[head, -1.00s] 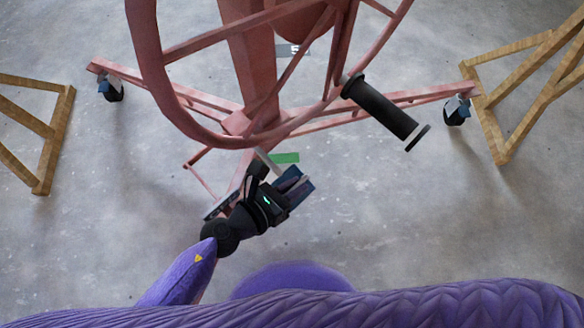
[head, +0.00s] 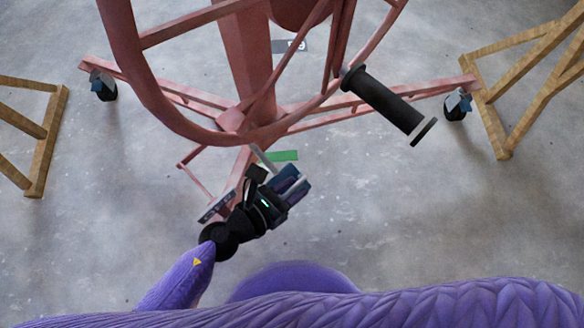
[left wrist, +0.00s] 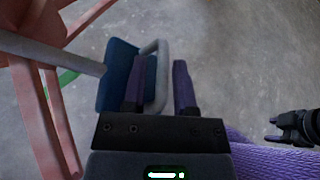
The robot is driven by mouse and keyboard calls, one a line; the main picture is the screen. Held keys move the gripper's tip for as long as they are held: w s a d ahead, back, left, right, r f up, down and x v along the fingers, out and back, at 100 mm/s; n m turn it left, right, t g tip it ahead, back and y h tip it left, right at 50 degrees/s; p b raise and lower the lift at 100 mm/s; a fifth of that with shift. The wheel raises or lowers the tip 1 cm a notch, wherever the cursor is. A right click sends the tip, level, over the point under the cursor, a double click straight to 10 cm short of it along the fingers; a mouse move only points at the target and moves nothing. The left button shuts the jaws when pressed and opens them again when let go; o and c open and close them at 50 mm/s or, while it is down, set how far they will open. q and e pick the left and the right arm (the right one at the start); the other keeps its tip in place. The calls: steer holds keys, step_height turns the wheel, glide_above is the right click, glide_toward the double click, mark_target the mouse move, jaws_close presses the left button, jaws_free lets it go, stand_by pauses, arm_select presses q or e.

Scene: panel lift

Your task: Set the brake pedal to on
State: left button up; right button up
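The brake pedal shows in the left wrist view as a blue pad (left wrist: 114,76) on the end of a grey rod (left wrist: 50,48), with a grey loop (left wrist: 160,75) beside it. In the head view the grey rod (head: 262,157) runs down to my left gripper (head: 291,184), which partly hides the pad. My left gripper (left wrist: 160,88) is open. Its left finger overlaps the pad, and the loop's side stands between the two fingers. A gap shows between loop and right finger, so it is not clamped. My right gripper (left wrist: 283,128) is at the right edge, empty, fingers apart.
The red panel lift frame (head: 245,65) stands ahead, with a large ring and a black handle (head: 380,98). A green tag (head: 283,155) is near the pedal rod. Wooden trestles stand left (head: 46,140) and right (head: 500,135).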

arm_select(q)
steer(key=shift+o, duration=0.5)
steer(key=shift+r, duration=0.1)
steer(key=shift+s+a+r, duration=0.15)
steer(key=shift+s+a, duration=0.05)
steer(key=shift+a, duration=0.1)
steer(key=p+v, duration=0.1)
steer(key=v, duration=0.8)
steer(key=shift+p, duration=0.4)
arm_select(e)
steer(key=shift+g, duration=0.3)
steer(key=s, duration=0.1)
steer(key=s+f, duration=0.1)
steer(key=s, duration=0.3)
steer(key=shift+f, duration=0.4)
